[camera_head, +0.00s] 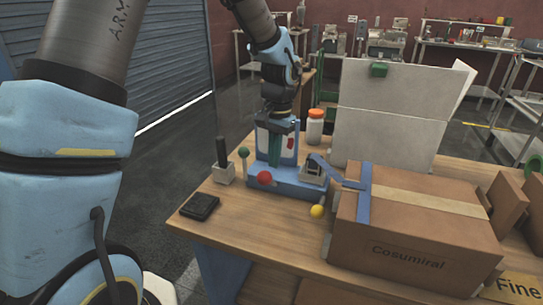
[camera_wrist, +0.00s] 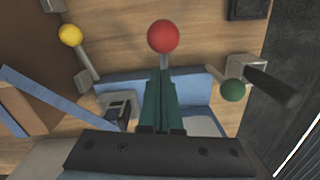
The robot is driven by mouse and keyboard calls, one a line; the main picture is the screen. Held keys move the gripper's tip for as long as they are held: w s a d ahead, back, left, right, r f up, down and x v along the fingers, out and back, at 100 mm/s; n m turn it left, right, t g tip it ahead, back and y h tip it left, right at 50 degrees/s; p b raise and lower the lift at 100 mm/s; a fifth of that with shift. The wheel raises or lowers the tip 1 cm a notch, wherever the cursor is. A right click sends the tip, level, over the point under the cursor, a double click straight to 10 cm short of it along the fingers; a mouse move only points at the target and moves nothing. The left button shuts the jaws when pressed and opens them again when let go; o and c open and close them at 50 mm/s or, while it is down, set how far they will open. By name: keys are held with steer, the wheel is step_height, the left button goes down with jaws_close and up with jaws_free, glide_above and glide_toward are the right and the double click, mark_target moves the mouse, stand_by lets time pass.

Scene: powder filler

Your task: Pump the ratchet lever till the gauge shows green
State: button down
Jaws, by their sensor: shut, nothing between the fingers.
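My gripper (camera_head: 274,163) is shut and empty, its green fingers pointing down over the blue base of the filler (camera_head: 305,188). In the wrist view my gripper (camera_wrist: 162,80) points toward a lever with a red ball (camera_wrist: 163,36), also in the head view (camera_head: 264,177); I see no grip on it. A green ball (camera_head: 243,152) and a yellow ball (camera_head: 317,211) top other rods beside the base. A black handle (camera_head: 221,152) rises from a grey block. Which is the ratchet lever is unclear. A white panel with a red mark (camera_head: 291,144) is partly hidden behind my gripper; I cannot tell if it is the gauge.
A cardboard box (camera_head: 415,225) with a blue strip (camera_head: 364,195) stands at the right of the wooden table. A white jar with an orange lid (camera_head: 315,128) and a pale panel (camera_head: 390,120) stand behind. A black tray (camera_head: 200,207) lies at the front left corner.

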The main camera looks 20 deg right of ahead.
steer(key=shift+s+a+f, duration=0.2)
steer(key=shift+s+a, duration=0.15)
steer(key=shift+a, duration=0.1)
